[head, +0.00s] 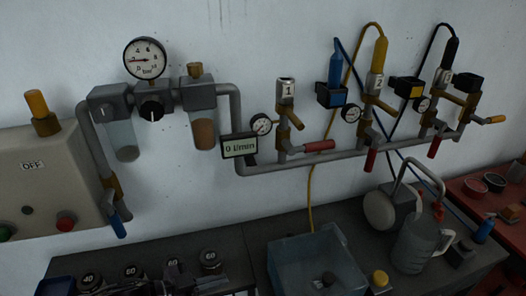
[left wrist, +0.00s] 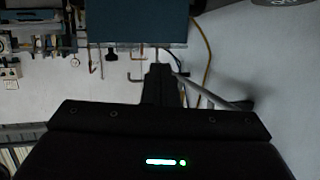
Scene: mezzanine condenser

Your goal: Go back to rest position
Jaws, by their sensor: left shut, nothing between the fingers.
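My left gripper (head: 175,274) shows dark at the bottom edge of the head view, among the weights on the bench and partly cut off by the frame. In the left wrist view its fingers (left wrist: 159,76) are together, with nothing between them. A blue panel or box stands beyond the fingertips there, with hooked tools hanging below it. My right gripper is in neither view.
Round weights (head: 130,271) marked 40 and 60 stand near my left gripper. Pipework with a gauge (head: 145,59) and valves runs along the wall above.

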